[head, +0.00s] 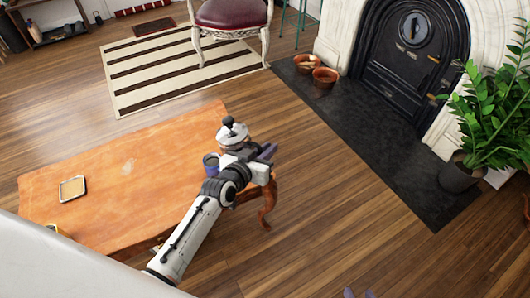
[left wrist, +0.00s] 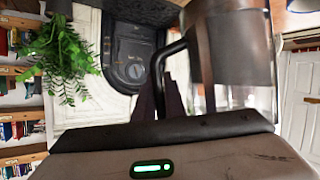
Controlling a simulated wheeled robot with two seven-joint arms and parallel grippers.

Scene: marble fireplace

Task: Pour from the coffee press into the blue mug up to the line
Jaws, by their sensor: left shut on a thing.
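The coffee press (head: 232,131), with a pale domed lid and dark knob, is over the table's right end. In the left wrist view its glass body (left wrist: 243,50) and black handle (left wrist: 172,50) fill the upper right, with dark contents in the glass. My left gripper (head: 264,154) is shut on the press, its dark fingers (left wrist: 172,98) at the handle. The blue mug (head: 211,162) is just left of the press, partly hidden by my left arm. Its line and contents cannot be made out.
The wooden table (head: 110,170) is mostly bare, with a small framed tray (head: 72,188) at its left. A red chair (head: 232,14), terracotta pots (head: 325,78), fireplace (head: 410,55) and plant (head: 462,170) stand beyond. Floor right of the table is clear.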

